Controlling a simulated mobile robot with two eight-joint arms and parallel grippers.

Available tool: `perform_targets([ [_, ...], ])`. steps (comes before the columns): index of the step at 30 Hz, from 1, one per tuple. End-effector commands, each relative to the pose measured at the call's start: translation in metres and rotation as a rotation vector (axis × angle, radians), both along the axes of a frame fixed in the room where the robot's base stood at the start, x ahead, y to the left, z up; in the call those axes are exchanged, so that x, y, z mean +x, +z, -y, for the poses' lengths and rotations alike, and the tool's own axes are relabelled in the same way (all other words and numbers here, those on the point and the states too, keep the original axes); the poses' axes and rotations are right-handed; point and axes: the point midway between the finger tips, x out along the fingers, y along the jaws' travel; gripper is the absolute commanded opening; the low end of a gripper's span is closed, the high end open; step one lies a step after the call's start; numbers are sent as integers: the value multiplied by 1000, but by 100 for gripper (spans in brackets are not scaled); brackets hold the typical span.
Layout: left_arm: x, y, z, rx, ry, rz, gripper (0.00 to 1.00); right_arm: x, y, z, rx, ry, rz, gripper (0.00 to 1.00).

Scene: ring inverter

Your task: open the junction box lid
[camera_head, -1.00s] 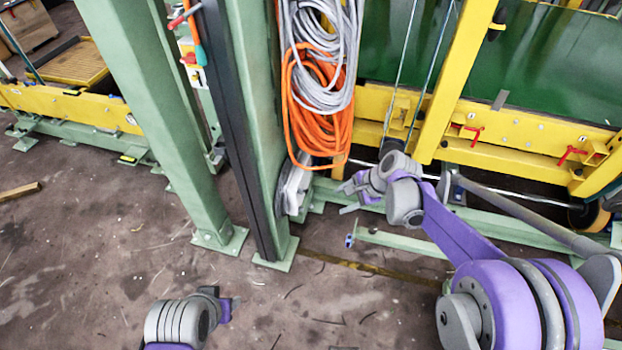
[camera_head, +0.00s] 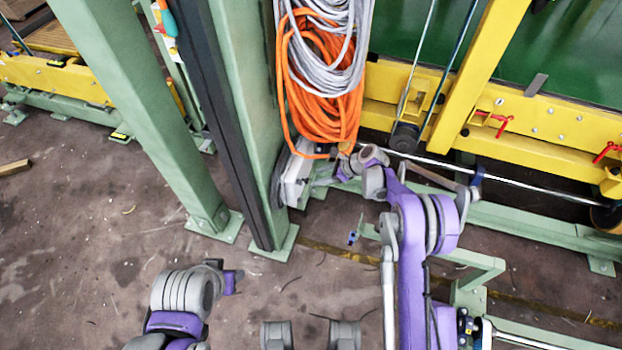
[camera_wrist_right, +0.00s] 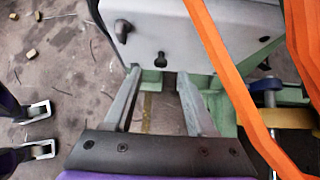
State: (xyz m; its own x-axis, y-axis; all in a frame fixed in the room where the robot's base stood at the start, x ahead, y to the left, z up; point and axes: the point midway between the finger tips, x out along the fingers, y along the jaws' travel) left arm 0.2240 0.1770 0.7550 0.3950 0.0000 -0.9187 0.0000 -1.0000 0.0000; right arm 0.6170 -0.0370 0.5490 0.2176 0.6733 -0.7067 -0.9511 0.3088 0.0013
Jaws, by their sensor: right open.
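The junction box (camera_head: 296,174) is a light grey box on the side of the green post, below the hanging cables. The orange cable partly covers its top in the head view. In the right wrist view its pale grey face (camera_wrist_right: 185,25) fills the top, with a dark knob and a dark keyhole-shaped fitting. My right gripper (camera_head: 326,177) is beside the box, its fingers small in the head view. In the right wrist view its two fingers (camera_wrist_right: 158,100) are apart, nothing between them, with tips at the face's lower edge. My left gripper (camera_head: 232,281) is low over the floor; its fingers are unclear.
Orange cable (camera_head: 318,105) and grey cable (camera_head: 335,35) hang just above the box. Orange strands (camera_wrist_right: 230,80) cross close at the right of the wrist view. A green post (camera_head: 245,120) stands left, yellow frame beams (camera_head: 540,115) right. Floor at left is mostly clear.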

Motion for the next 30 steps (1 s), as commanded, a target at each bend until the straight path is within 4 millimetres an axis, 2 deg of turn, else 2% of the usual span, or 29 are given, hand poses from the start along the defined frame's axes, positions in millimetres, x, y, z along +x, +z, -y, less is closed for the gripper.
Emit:
perform_targets([
  [3,0,-4,0,0,0,-1,50,5,-17,-15,0,1,0,56],
  [9,0,-6,0,0,0,-2,50,10,-32,-30,0,1,1,56],
  [20,0,-6,0,0,0,-2,50,11,-35,-33,-1,-1,0,56],
  [30,0,-6,0,0,0,-2,50,11,-35,-33,-1,0,1,0],
])
